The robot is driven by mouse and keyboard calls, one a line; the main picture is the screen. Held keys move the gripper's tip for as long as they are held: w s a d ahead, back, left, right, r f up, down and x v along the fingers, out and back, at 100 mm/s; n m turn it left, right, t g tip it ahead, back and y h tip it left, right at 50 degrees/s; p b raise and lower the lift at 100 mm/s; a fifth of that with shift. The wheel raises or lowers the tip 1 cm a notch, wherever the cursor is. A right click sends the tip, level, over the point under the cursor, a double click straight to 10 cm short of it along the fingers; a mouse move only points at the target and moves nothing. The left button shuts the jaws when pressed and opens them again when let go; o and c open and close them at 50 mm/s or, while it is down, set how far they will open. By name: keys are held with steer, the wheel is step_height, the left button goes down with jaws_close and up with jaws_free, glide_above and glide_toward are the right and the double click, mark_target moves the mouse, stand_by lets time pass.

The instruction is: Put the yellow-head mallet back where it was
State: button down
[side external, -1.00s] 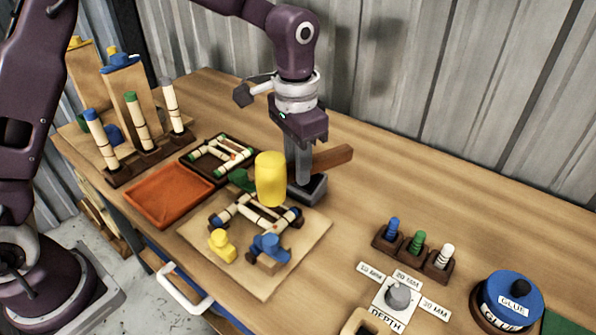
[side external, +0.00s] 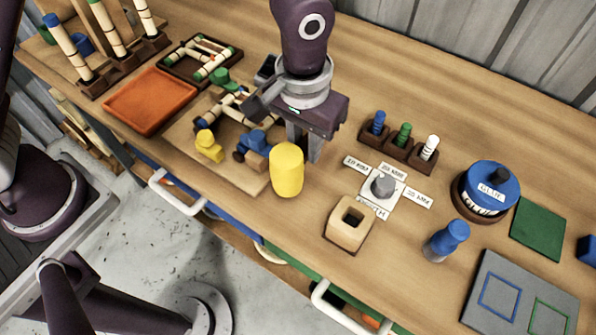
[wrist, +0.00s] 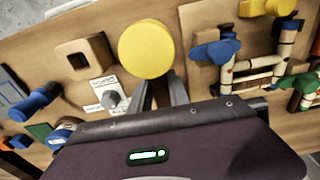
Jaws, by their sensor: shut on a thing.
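The yellow mallet head (side external: 287,170) hangs over the bench just right of the board, in front of my gripper (side external: 303,150). In the wrist view, the round yellow head (wrist: 146,48) shows at the tips of my gripper (wrist: 160,90), which is shut on the brown handle between its fingers. Most of the handle is hidden by my gripper in the side view. A wooden block with a square hole (side external: 350,222) stands to the right of the head; it also shows in the wrist view (wrist: 88,60), left of the head.
The board (side external: 190,140) with rattan pieces and yellow, blue and green clamps lies left of my gripper. A depth dial (side external: 383,186), a peg rack (side external: 398,150), a glue pot (side external: 487,190) and a blue-topped piece (side external: 447,240) stand to the right. A dark holder (side external: 266,68) is behind.

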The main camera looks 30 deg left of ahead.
step_height(320, 180, down, 5)
steer(key=shift+f, duration=0.1)
steer(key=shift+f, duration=0.15)
steer(key=c, duration=1.3)
jaws_free()
steer(key=shift+o, duration=0.2)
